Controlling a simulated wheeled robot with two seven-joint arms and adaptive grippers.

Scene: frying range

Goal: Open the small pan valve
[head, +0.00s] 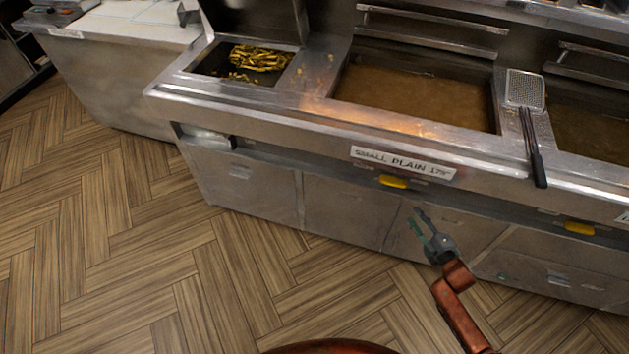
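The small pan (420,92) is a wide fryer vat full of brown oil. A yellow valve handle (393,181) sits just under this label, lying roughly level along the front. My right gripper (415,217) is below and a little right of this handle, in front of the lower steel doors. Its two fingers are apart with nothing between them, and it does not appear to touch the handle. My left gripper is not in view.
Another yellow handle (579,228) is farther right, under a second oil vat (592,132). A flat strainer (525,90) lies between the vats, its black handle overhanging the front edge. Golden food (258,58) lies in a left bay. The wood floor (120,240) is clear at left.

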